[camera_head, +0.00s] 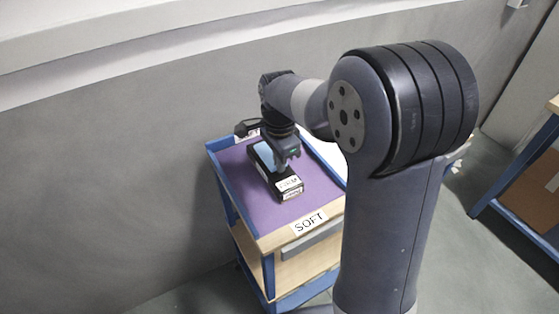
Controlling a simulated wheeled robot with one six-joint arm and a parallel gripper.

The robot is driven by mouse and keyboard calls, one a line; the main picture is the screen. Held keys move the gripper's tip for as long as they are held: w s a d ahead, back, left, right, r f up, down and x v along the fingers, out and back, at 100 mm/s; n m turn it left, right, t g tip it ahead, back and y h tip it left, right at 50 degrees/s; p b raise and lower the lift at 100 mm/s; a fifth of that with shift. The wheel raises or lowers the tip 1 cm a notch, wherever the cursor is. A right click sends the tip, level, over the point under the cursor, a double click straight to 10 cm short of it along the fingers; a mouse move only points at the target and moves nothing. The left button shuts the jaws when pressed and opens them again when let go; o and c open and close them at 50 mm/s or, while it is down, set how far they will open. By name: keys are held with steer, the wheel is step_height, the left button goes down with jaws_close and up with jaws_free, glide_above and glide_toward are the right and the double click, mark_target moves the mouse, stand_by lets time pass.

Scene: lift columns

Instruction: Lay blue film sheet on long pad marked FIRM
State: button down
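A light blue sheet (265,155) shows on top of a long black block (264,172), partly hidden by my gripper. The block lies on the purple top of a cart (238,184) and has a white label (289,185) at its near end, too small to read. My gripper (285,162) points down over the block, close to the sheet's right side. I cannot tell whether its fingers are open or shut, or whether they touch the sheet. No readable FIRM mark shows.
The cart's front edge carries a SOFT label (309,223). Blue rails edge the cart top, and its left part is bare. A grey wall (100,150) stands behind. Another blue-framed unit (535,170) stands at the far right. My arm hides the cart's right side.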

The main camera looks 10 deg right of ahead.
steer(key=shift+f, duration=0.1)
stand_by(0.3)
steer(key=c, duration=1.1)
jaws_free()
step_height(320, 180, up, 8)
steer(key=p, duration=0.6)
steer(key=shift+f+p, duration=0.25)
steer(key=shift+p, duration=0.05)
